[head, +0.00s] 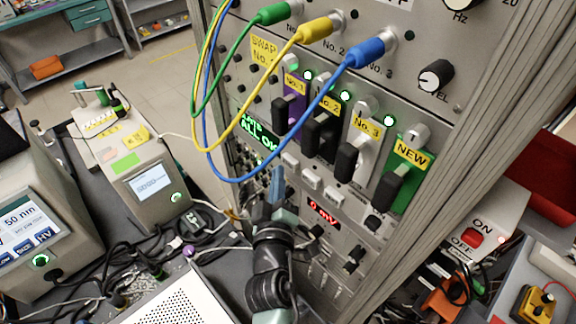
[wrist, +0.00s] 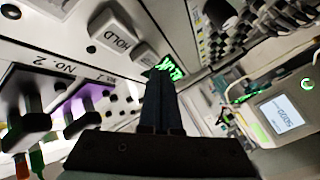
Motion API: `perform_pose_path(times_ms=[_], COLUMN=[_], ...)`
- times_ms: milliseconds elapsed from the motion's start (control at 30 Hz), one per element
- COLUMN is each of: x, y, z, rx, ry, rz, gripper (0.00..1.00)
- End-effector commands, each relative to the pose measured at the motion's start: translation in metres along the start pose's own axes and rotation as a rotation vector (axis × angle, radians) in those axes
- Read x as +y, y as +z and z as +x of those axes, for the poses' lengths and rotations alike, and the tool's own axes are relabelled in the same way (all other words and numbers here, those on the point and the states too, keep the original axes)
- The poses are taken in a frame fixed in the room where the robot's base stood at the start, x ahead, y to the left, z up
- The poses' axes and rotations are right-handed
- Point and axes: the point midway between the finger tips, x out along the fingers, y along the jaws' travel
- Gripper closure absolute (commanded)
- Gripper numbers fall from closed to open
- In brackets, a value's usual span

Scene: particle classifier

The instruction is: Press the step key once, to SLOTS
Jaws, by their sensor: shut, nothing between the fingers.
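A row of pale keys is on the rack panel: one (head: 290,160) nearest the green display, one (head: 311,178) in the middle and one (head: 332,197) farther right. In the wrist view one key reads HOLD (wrist: 118,33); the key beside it (wrist: 146,54) has no label I can read, so I cannot tell which is the step key. The green display (head: 256,132) seems to read ALL OK on its lower line. My gripper (head: 278,172) is shut and empty, just below and left of the keys. In the wrist view its fingertips (wrist: 163,80) partly cover the display (wrist: 172,66).
Green, yellow and blue cables (head: 268,178) loop in front of the panel. Modules No. 1, No. 2 (head: 322,135) and No. 3, with dark handles, and the green NEW module (head: 402,175) stick out above the keys. An instrument (head: 150,187) stands left on the cluttered bench.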

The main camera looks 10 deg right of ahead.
Motion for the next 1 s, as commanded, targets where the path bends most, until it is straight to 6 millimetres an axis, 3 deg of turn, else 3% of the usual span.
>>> perform_pose_path(times_ms=[400,1000], x=[-0.004,-0.027], y=[-0.002,-0.026], z=[-0.003,-0.036], rx=[0.002,0.001], ry=[-0.002,-0.002], rz=[0.0,0.001], gripper=[1.0,1.0])
